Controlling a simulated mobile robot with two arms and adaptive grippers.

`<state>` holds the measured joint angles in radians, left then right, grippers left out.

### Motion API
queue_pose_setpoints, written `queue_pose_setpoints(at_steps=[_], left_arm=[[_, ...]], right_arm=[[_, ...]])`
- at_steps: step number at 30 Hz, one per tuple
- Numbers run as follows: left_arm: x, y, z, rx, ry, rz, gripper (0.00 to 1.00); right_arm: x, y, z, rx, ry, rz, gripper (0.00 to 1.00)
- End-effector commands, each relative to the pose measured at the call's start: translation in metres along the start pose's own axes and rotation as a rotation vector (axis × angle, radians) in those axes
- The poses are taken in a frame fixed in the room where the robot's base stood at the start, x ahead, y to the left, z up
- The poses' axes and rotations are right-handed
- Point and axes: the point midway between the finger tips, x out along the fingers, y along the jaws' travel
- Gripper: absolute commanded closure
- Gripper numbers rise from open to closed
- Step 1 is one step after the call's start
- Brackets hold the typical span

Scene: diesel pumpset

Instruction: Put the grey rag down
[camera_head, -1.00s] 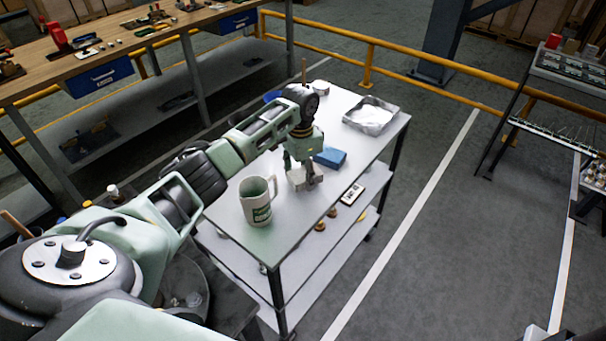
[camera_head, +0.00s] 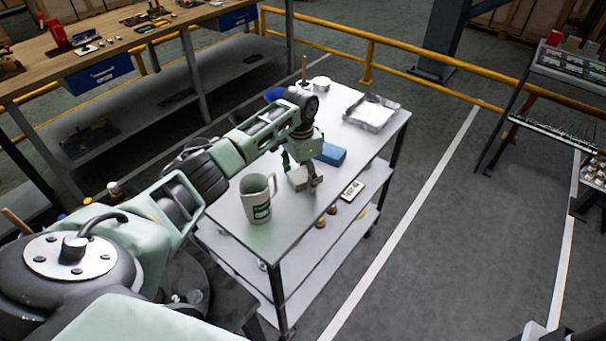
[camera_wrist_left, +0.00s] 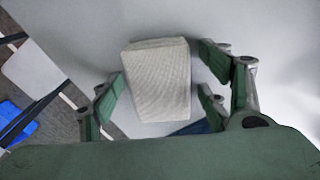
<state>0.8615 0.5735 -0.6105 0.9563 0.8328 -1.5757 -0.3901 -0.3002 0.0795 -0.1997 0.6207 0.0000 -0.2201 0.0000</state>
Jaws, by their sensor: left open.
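The grey rag (camera_head: 297,178) is a pale folded block on the top of the white cart (camera_head: 285,222). In the left wrist view the rag (camera_wrist_left: 160,85) lies between the spread fingers, with a gap on each side. My left gripper (camera_head: 303,180) points down over the rag from above. It is open, and its fingers partly hide the rag in the head view. My right gripper is not in view.
A white mug (camera_head: 257,203) stands left of the gripper, close to it. A blue block (camera_head: 330,154) lies just behind.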

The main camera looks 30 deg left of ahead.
Motion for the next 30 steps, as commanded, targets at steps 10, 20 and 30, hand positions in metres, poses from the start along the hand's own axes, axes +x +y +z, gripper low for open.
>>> queue_pose_setpoints(at_steps=[10, 20, 30], left_arm=[[-0.042, -0.001, -0.001, 0.0, 0.005, -0.003, 0.3], [-0.106, -0.001, -0.001, 0.0, 0.003, -0.001, 0.3], [-0.124, 0.0, 0.0, 0.0, 0.0, 0.001, 0.3]], right_arm=[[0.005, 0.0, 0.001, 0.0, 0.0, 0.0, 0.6], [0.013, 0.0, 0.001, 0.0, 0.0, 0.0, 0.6], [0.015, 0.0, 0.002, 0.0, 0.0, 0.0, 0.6]])
